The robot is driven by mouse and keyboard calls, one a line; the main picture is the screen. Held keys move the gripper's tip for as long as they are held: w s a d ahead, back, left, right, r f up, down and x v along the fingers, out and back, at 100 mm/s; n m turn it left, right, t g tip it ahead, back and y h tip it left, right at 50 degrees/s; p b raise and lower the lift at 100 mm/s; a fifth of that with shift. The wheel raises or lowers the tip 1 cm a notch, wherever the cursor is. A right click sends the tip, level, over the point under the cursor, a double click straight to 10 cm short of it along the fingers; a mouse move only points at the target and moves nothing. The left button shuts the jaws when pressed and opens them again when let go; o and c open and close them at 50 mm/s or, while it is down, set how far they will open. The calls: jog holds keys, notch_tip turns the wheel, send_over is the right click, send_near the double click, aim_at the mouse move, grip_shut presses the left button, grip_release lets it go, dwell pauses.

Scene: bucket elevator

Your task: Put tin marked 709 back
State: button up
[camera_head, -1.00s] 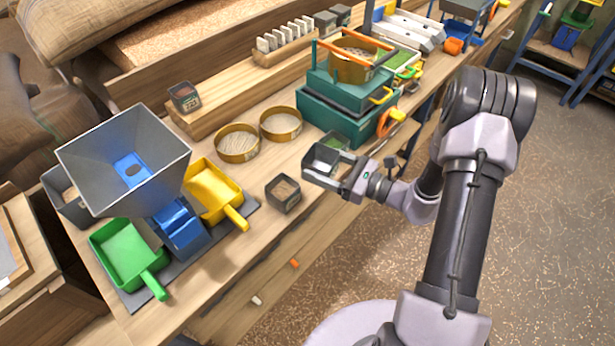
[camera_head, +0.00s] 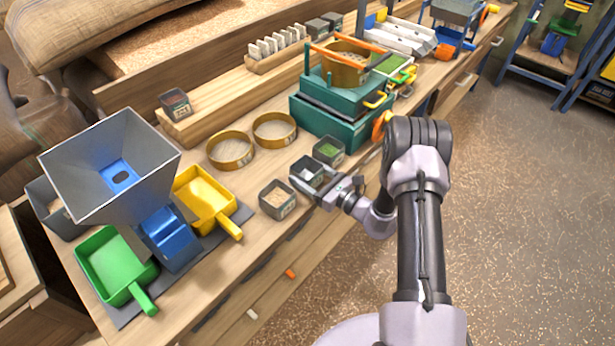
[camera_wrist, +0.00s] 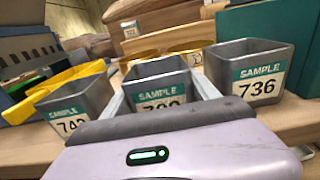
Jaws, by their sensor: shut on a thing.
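My gripper (camera_head: 311,181) is shut on a grey, open-topped square tin (camera_head: 307,168). In the wrist view this tin (camera_wrist: 156,82) sits between my fingers; its green SAMPLE label seems to read 709, its lower part hidden by my gripper. It is at or just above the bench; I cannot tell whether it touches. A tin marked 736 (camera_wrist: 252,74) stands on its right in the wrist view; in the head view this tin (camera_head: 328,149) has green contents. Another tin (camera_head: 277,198) stands on the other side, its label (camera_wrist: 69,118) partly hidden. The held tin looks upright.
Two brass sieve rings (camera_head: 230,149) lie behind the tins. A teal box stack (camera_head: 335,119) stands right of them. Yellow (camera_head: 207,196) and green (camera_head: 115,265) scoops and a grey hopper (camera_head: 108,165) are at left. A tin (camera_head: 175,103) stands on the wooden ledge (camera_head: 218,97).

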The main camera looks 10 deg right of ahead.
jog(key=shift+r, duration=0.15)
jog(key=o, duration=1.6)
jog(key=shift+c, duration=0.2)
